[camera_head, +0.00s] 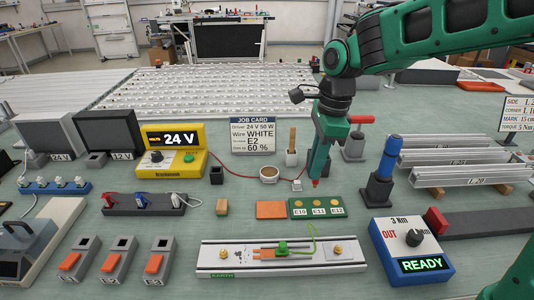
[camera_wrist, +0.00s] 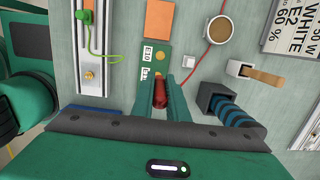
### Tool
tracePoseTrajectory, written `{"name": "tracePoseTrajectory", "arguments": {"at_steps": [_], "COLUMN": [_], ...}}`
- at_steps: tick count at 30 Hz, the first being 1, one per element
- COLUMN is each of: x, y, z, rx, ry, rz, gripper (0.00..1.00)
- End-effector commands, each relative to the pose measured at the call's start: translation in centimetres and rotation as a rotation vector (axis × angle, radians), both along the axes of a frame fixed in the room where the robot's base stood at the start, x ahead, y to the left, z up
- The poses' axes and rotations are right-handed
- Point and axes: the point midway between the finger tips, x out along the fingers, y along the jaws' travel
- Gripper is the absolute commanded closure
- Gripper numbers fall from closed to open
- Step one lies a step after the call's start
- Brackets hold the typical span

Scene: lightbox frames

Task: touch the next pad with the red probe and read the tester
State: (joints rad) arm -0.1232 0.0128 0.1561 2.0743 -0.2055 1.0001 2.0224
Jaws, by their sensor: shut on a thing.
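My gripper (camera_head: 318,170) is shut on the red probe, whose red tip (camera_head: 316,183) points down just behind the green pad board (camera_head: 305,215). The board carries pads labelled E10, E11 and E12. In the wrist view the red probe (camera_wrist: 160,95) sits between the fingers over the board (camera_wrist: 165,47); E10 and part of E11 show, while E12 is hidden. I cannot tell whether the tip touches a pad, but it looks raised above the board. The yellow tester (camera_head: 188,141) stands at the left, and its display (camera_head: 179,138) reads 24 V.
An orange square (camera_head: 270,210) lies left of the board. A metal rail (camera_head: 225,258) lies in front. A blue box (camera_head: 405,240) shows READY. The job card (camera_head: 253,137) names E2.

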Motion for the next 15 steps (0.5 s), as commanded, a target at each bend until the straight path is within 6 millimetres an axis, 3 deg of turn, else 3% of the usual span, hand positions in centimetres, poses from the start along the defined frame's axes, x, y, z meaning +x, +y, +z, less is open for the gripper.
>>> {"name": "tracePoseTrajectory", "arguments": {"at_steps": [3, 15], "x": [-0.05, -0.08], "y": [-1.33, -1.30], "z": [0.00, -0.44], "rx": [0.001, 0.001], "ry": [0.000, 0.002], "rz": [0.000, 0.001], "gripper": [1.00, 1.00]}}
